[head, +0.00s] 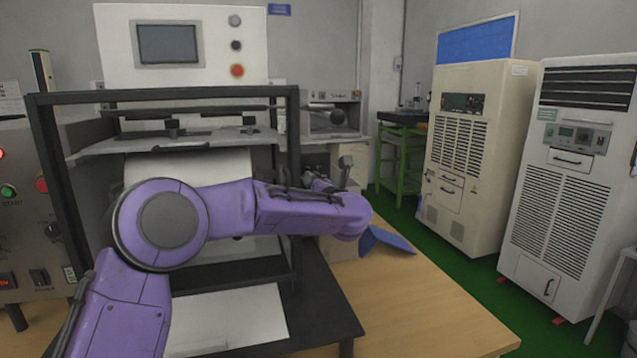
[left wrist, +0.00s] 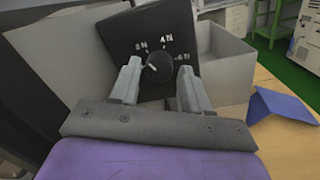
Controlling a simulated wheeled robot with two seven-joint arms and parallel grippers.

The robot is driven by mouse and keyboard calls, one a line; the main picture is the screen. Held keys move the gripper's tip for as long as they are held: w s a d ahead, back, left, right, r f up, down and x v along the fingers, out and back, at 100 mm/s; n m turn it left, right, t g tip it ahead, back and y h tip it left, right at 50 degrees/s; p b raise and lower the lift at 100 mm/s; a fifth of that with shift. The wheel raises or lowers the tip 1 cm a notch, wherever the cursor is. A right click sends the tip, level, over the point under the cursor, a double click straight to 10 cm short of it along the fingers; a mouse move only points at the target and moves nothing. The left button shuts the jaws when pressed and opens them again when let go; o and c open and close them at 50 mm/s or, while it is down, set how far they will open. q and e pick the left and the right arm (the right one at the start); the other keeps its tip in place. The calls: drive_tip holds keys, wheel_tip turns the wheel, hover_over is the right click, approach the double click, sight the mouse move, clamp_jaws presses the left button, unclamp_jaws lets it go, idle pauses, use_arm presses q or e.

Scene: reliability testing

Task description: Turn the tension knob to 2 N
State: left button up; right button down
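The tension knob (left wrist: 158,68) is a round black dial on a dark tilted panel (left wrist: 128,28) in the left wrist view. White marks lie around it; 4 N is above and 6 N to the right, and the upper-left label is blurred. Its white pointer line aims up and left, toward that upper-left label. My left gripper (left wrist: 160,70) is open, with one grey finger on each side of the knob. I cannot tell whether either finger touches it. In the head view my purple left arm hides the knob. My right gripper is in neither view.
A blue folded piece (head: 386,241) lies on the wooden table (head: 430,300) to the right. A black-framed machine (head: 295,130) stands behind my arm. The table's front right is clear.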

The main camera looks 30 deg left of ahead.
use_arm(q)
drive_tip(key=shift+o, duration=0.3)
drive_tip(key=shift+r, duration=0.1)
drive_tip(key=b+v, duration=0.2)
drive_tip(key=v, duration=0.8)
drive_tip(key=shift+d+b, duration=0.25)
drive_tip(key=shift+b, duration=0.1)
drive_tip(key=shift+s, duration=0.15)
